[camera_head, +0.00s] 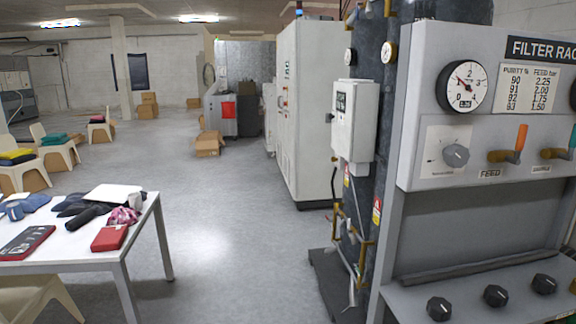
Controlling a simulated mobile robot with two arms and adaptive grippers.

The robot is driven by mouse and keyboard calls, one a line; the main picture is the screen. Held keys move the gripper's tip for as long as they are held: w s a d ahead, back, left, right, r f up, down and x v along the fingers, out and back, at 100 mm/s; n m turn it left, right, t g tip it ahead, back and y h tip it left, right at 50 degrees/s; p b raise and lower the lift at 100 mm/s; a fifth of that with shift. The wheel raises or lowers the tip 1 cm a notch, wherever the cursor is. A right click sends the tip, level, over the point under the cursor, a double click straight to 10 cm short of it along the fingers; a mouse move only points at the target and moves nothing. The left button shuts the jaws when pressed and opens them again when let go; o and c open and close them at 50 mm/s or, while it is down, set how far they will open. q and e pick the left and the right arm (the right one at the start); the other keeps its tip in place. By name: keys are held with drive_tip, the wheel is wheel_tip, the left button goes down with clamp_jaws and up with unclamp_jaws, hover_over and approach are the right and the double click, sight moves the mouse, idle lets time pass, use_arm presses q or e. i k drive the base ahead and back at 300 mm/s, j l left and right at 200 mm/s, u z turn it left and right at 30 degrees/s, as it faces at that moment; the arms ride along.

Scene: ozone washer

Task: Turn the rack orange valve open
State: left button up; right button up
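The filter rack panel (413,150) fills the right side of the view, with "FILTER RAC" legible on its dark sign and the rest cut off. The orange valve (520,140) sits on the panel above the "FEED" label. Its orange handle points up and slightly right, with a brass body reaching to the left. A second valve with a teal handle (572,140) is to its right at the picture's edge. A round gauge (464,87) is above and left of the orange valve. Neither of my grippers is in view.
A grey knob (456,155) is left of the orange valve. Black knobs (439,308) line the lower shelf. Dark columns with a white box (354,120) stand left of the rack. A white table (150,211) with clothes is at left. The floor between is clear.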

sight(522, 134)
drive_tip(key=z, duration=1.35)
drive_tip(key=i+l+z, duration=0.2)
drive_tip(key=l, duration=0.3)
drive_tip(key=i, duration=0.05)
